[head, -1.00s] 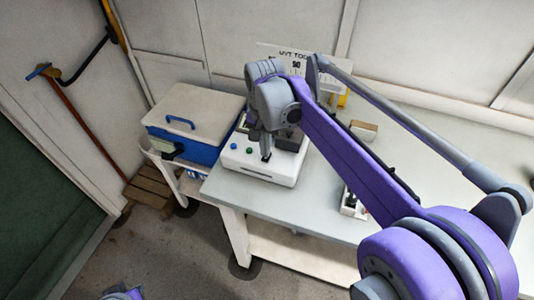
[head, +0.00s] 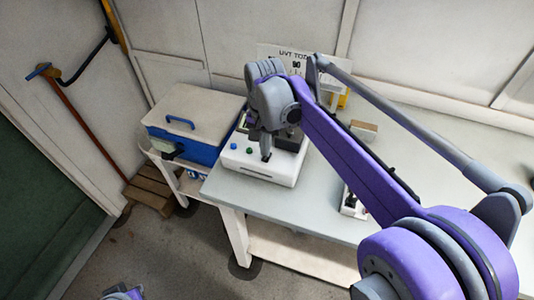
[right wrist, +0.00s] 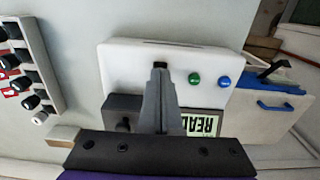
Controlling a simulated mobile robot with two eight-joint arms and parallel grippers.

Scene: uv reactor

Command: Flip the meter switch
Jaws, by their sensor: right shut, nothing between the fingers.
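The meter (head: 262,172) is a white box on the table, with a green button, a blue button and a dark grey block on top. In the right wrist view the meter (right wrist: 125,68) has a lit screen (right wrist: 203,123) reading "READ". My right gripper (head: 266,155) is shut and empty, pointing down over the meter's top. In the right wrist view its fingertips (right wrist: 160,68) are at a small black part, apparently the switch (right wrist: 160,64), which they mostly cover. I cannot tell whether they touch it or which way it is set.
A blue cooler box (head: 195,120) with a pale lid stands on a cart left of the table. A rack of black-capped items (right wrist: 30,68) and a small cardboard box (head: 363,131) are on the table (head: 325,205). A sign stands behind the meter.

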